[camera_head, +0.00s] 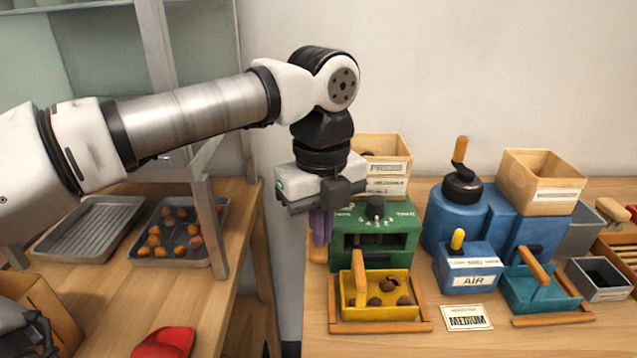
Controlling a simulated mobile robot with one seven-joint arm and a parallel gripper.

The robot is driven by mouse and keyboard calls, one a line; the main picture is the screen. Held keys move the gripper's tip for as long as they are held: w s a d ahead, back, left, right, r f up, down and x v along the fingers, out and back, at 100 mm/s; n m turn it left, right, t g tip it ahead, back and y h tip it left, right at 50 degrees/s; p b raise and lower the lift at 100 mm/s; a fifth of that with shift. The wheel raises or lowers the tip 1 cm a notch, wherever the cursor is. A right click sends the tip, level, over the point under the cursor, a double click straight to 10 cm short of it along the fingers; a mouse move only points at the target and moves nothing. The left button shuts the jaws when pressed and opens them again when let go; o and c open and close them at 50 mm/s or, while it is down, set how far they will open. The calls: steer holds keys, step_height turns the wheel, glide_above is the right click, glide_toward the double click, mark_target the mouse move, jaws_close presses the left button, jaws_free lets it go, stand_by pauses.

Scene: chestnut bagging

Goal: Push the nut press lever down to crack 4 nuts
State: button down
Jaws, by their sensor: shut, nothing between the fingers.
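My gripper (342,190) is shut and empty, at the upper left of the green machine. An upright purple piece (318,228) shows just below my gripper, at the machine's left side. I cannot tell whether it is the press lever or whether my gripper touches it. My gripper hides the area behind it.
A blue machine (455,220) with a crank stands to the right, with a teal tray (530,290) in front. Wooden boxes (540,180) stand behind. The left table holds metal trays, one with several orange-brown nuts (180,228). A shelf post (207,225) stands near my arm.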

step_height(320, 180, up, 9)
steer(key=a+p, duration=0.1)
steer(key=p, duration=0.6)
steer(key=shift+w+a+r, duration=0.15)
steer(key=shift+w, duration=0.25)
steer(key=shift+r, duration=0.1)
step_height(320, 180, up, 5)
steer(key=p, duration=0.4)
